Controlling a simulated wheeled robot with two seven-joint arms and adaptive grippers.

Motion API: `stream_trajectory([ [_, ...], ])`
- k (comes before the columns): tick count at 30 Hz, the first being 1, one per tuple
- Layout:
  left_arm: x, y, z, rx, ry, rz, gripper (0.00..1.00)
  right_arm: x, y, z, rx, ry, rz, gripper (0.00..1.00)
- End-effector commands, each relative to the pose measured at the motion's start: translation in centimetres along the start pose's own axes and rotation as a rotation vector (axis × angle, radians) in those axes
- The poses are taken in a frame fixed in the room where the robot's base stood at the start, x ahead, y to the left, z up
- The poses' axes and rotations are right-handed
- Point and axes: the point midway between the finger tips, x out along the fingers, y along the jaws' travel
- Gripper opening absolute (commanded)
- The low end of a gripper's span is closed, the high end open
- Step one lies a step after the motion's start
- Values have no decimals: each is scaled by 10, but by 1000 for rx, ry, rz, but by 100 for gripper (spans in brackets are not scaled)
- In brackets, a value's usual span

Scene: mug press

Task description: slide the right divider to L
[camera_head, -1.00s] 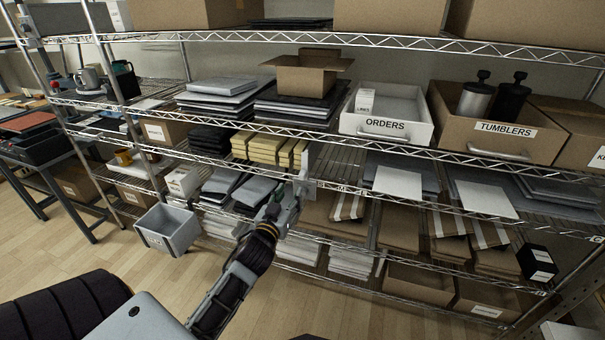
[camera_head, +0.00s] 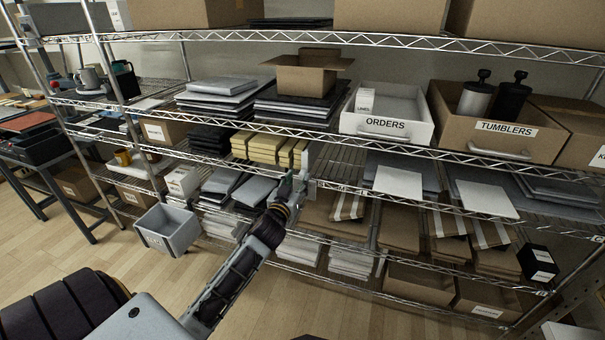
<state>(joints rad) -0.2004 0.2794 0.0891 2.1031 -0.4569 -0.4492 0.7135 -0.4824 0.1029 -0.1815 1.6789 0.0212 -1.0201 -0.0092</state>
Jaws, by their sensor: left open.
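A thin light grey upright plate, which looks like the right divider (camera_head: 305,158), stands on the wire shelf just right of the yellow packs. My left gripper (camera_head: 291,184) is open at the front edge of that shelf, at the plate's lower front. I cannot tell whether its fingers touch the plate. A mark L is not readable on the shelf edge. My right gripper is not in view.
Yellow packs (camera_head: 262,147) and dark stacks (camera_head: 210,139) stand left of the plate. Bare wire shelf (camera_head: 338,163) lies to its right, up to grey mailers with a white sheet (camera_head: 398,181). The ORDERS bin (camera_head: 386,127) is above.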

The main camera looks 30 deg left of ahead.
Motion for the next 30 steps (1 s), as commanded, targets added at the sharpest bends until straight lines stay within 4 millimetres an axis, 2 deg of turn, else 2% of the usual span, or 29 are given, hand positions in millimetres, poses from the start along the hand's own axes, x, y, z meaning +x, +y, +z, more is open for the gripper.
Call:
stream_trajectory([
  [18,48,0,0,0,0,1,41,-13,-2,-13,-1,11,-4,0],
  [30,58,0,0,0,0,0,41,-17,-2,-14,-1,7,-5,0],
])
